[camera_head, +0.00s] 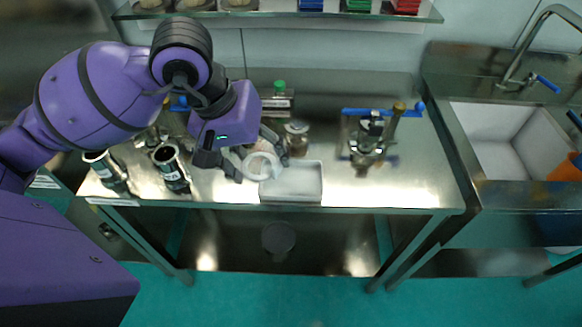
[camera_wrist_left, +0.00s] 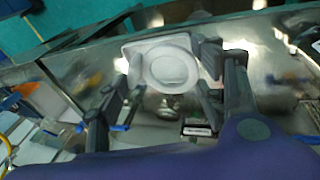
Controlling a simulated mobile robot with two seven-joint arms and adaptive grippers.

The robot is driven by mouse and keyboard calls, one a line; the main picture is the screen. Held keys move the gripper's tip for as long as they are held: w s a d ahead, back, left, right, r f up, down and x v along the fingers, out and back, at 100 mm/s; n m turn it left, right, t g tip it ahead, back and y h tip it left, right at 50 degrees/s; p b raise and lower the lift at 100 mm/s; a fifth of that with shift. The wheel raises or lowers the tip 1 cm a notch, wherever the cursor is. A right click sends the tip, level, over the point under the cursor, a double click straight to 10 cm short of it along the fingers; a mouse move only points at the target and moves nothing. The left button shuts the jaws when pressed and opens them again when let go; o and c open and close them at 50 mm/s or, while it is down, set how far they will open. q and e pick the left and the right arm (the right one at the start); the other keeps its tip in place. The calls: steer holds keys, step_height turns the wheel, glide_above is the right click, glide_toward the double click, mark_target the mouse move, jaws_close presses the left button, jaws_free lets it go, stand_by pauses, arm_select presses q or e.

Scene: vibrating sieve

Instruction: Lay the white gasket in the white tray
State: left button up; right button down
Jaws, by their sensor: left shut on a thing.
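The white gasket (camera_head: 260,165) is a pale ring between the fingers of my left gripper (camera_head: 262,168), which is shut on it. It also shows in the left wrist view (camera_wrist_left: 146,70), between the fingertips of the same gripper (camera_wrist_left: 173,62). The white tray (camera_head: 293,197) is a shallow rectangular box at the table's front edge. The gasket is at the tray's left end and overlaps its left edge in the head view; I cannot tell whether they touch. My right gripper is not in view.
Dark metal cylinders (camera_head: 170,168) stand left of the gripper. A glass jar (camera_head: 296,138) and a green-capped item (camera_head: 279,98) are behind the tray. A metal device with blue parts (camera_head: 370,140) stands to the right. The sink (camera_head: 510,145) is far right.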

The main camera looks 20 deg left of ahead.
arm_select(q)
steer(key=w+d+f, duration=0.1)
steer(key=w+f, duration=0.1)
steer(key=w+d+f, duration=0.1)
steer(key=w+f, duration=0.1)
steer(key=w+d+f, duration=0.1)
steer(key=w+f, duration=0.1)
steer(key=shift+w+d+f+p, duration=0.25)
steer(key=shift+w+d+p, duration=0.05)
steer(key=shift+w+p, duration=0.05)
steer(key=f, duration=0.3)
steer(key=shift+w+f, duration=0.2)
steer(key=shift+f, duration=0.1)
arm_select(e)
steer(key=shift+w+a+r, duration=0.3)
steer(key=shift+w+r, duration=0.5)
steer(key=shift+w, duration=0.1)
arm_select(q)
steer(key=shift+f+b, duration=0.4)
steer(key=shift+f, duration=0.25)
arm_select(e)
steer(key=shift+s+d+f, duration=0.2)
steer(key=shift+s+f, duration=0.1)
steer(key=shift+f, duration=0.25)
arm_select(q)
steer(key=o, duration=0.9)
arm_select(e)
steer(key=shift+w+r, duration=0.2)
